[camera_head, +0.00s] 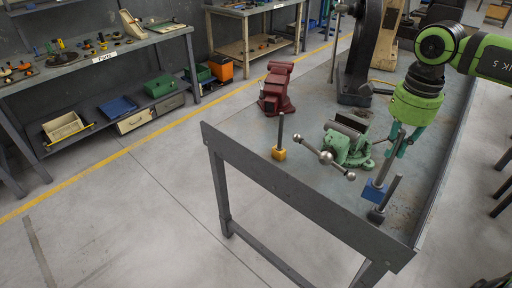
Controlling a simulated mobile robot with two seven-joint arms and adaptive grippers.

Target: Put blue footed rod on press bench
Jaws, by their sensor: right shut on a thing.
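The blue footed rod (375,190) is a thin grey rod with a blue block foot. It is slightly tilted, foot down, at the near right of the grey press bench (235,138). My right gripper (397,148) comes down from the upper right and is shut on the upper part of this rod, hiding its top. The blue foot is over or on the bench top; I cannot tell whether it touches. My left gripper is not in view.
A black-footed rod (379,213) stands close beside the blue foot. A yellow-footed rod (279,152) stands near the bench's left edge. A green vise (350,146) with a ball-ended handle, a red vise (275,88) and a dark press (366,50) occupy the bench.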

